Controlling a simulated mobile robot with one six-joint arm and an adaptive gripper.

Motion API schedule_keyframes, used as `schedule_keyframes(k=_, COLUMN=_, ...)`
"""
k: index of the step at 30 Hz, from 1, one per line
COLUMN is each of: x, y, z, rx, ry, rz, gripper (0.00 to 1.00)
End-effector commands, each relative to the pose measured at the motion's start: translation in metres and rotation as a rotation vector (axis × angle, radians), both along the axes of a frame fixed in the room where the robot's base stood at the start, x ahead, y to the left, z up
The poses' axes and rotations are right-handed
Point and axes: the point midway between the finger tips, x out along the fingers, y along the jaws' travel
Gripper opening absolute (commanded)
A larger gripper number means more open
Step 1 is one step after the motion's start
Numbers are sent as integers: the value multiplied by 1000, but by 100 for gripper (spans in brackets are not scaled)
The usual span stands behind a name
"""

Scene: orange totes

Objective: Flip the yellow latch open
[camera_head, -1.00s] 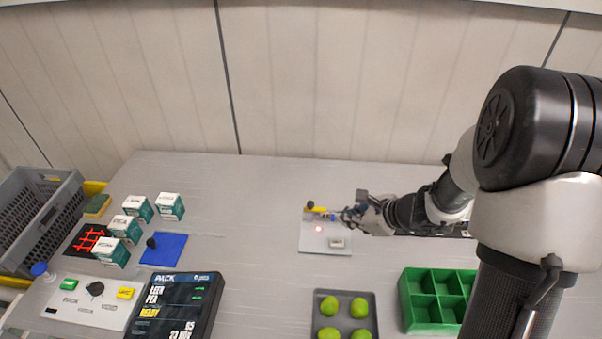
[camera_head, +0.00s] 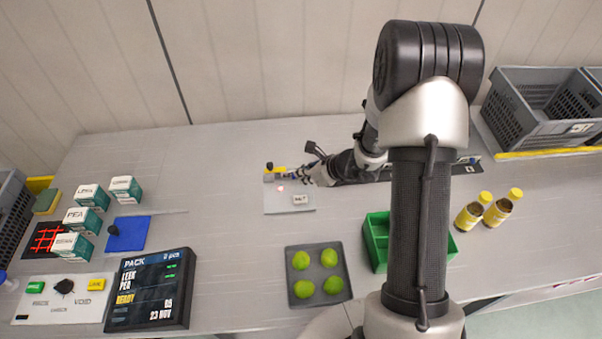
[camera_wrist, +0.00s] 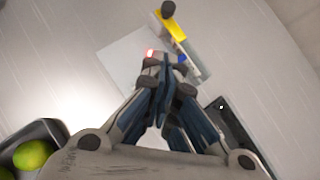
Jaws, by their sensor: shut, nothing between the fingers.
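The yellow latch (camera_head: 278,169) is a short bar with a black knob (camera_head: 268,166) at its left end, along the back edge of a pale grey plate (camera_head: 288,202). It also shows in the wrist view (camera_wrist: 176,27), angled, with the knob at the top. My gripper (camera_head: 292,174) is shut and empty just right of the latch. In the wrist view its fingertips (camera_wrist: 166,60) are together over the plate, near a small blue part (camera_wrist: 183,58) and the latch's lower end. The fingers hide part of the plate. I cannot tell whether they touch anything. A red light (camera_head: 280,188) glows on the plate.
A grey tray of green fruit (camera_head: 290,297) and a green divided box (camera_head: 374,252) stand in front. Yellow bottles (camera_head: 468,217) and a grey crate (camera_head: 516,122) are at right. Small boxes (camera_head: 88,222) and a display (camera_head: 150,302) are at left. The table left of the plate is clear.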

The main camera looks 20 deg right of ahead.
Motion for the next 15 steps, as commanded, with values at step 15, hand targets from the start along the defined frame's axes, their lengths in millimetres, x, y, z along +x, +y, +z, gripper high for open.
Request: schedule_keyframes(k=15, x=64, y=43, z=-53, rx=-1, ry=-2, rz=4, gripper=0)
